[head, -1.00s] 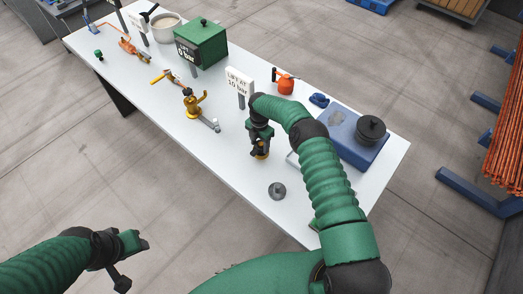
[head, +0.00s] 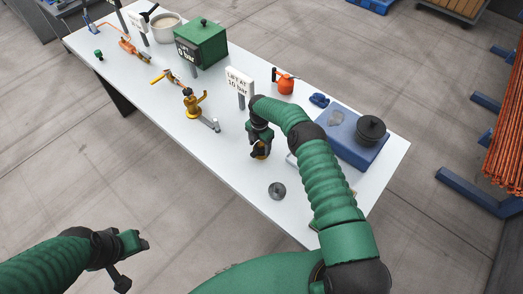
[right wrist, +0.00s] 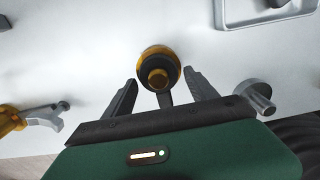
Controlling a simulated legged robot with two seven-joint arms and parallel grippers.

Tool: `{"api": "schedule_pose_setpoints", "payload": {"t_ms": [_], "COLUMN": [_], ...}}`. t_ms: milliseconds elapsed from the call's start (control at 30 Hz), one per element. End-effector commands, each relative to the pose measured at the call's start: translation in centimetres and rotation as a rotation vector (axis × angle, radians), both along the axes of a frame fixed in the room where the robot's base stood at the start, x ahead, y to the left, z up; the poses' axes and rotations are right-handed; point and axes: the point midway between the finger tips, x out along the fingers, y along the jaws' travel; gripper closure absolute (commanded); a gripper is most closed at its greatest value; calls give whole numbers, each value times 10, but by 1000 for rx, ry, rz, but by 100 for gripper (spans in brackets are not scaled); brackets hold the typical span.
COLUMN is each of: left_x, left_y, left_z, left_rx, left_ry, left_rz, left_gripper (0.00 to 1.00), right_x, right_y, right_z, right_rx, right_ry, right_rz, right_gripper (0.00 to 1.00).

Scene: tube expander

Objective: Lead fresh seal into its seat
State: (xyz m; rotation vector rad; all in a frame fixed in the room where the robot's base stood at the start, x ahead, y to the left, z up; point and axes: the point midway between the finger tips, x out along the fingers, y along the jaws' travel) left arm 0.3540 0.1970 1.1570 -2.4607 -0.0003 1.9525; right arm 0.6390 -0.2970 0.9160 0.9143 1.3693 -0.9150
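My right gripper (head: 261,151) points down over the front half of the white table, at a brass-coloured round part (head: 262,157). In the right wrist view this part (right wrist: 147,53) has a dark ring on it and a brass centre. It lies between and just past the tips of the right gripper (right wrist: 160,80). The two dark fingers stand apart, one on each side, with narrow gaps. I cannot tell whether the dark ring is the fresh seal, and I make out no empty seat. My left gripper (head: 136,243) hangs off the table at lower left; its fingers are too small to judge.
A grey round part (head: 277,190) stands close by, near the front edge; it shows right of the fingers in the right wrist view (right wrist: 259,95). A yellow tool (head: 192,105), a sign (head: 239,80), an orange pot (head: 285,87) and a blue box (head: 349,141) stand around.

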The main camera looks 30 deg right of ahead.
Motion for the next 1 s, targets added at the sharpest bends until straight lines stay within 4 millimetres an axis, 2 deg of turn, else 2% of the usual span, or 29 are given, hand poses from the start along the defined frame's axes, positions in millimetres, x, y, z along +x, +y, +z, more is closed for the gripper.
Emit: {"api": "schedule_pose_setpoints", "payload": {"t_ms": [433,1000], "left_x": [0,0], "left_y": [0,0], "left_z": [1,6], "left_rx": [0,0], "left_ry": [0,0], "left_rz": [0,0], "left_gripper": [54,54], "right_x": [0,0], "right_y": [0,-1], "right_z": [2,19], "right_rx": [-1,-1], "right_ry": [-1,-1], "right_rz": [0,-1], "right_gripper": [34,34]}}
